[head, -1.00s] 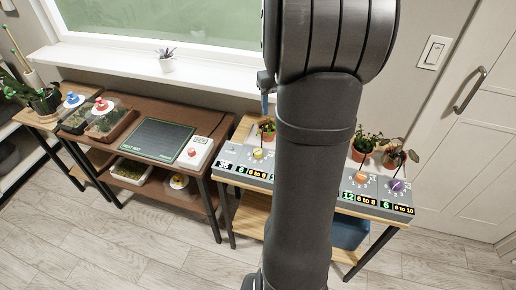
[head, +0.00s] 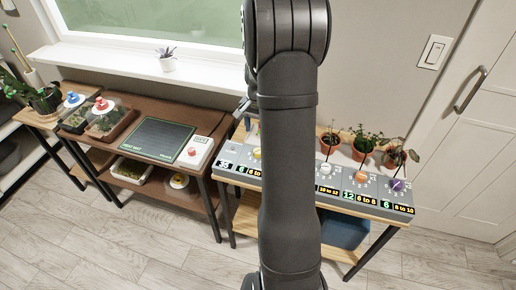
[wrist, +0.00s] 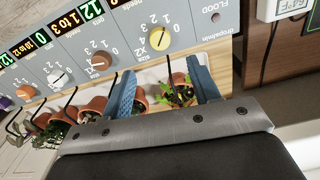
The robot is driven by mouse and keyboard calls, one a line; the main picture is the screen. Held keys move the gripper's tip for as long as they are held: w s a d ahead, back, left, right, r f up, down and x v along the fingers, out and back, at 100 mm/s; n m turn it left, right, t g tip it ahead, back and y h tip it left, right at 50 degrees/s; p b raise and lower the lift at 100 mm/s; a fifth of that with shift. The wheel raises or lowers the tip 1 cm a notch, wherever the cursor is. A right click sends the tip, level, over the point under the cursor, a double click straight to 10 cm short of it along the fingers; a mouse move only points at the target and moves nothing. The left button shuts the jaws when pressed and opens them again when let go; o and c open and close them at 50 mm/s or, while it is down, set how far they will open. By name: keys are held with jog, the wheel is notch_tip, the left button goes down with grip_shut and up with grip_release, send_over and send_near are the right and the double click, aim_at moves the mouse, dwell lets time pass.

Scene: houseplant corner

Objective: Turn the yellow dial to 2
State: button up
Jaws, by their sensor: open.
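The yellow dial (wrist: 157,38) is on the grey control panel (wrist: 120,40) near its right end in the wrist view, with printed numbers around it. A dark mark crosses its face; I cannot tell which number it points to. In the head view the yellow dial (head: 257,153) shows beside my arm, which partly hides it. My gripper (wrist: 162,86) is open and empty in the wrist view. Its two blue fingers are spread apart, on the pot side of the dial, and the dial is not between them. The fingers are mostly hidden behind my arm in the head view.
Brown (wrist: 100,62), white (wrist: 60,77), orange (head: 361,176) and purple (head: 398,185) dials sit along the same panel. Potted plants (head: 364,140) stand behind it; one pot (wrist: 175,87) shows between my fingers. A white device with a red button (head: 194,152) is on the left table.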

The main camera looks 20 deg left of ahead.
notch_tip(320, 180, down, 10)
jog(key=shift+f, duration=0.2)
jog(key=c, duration=1)
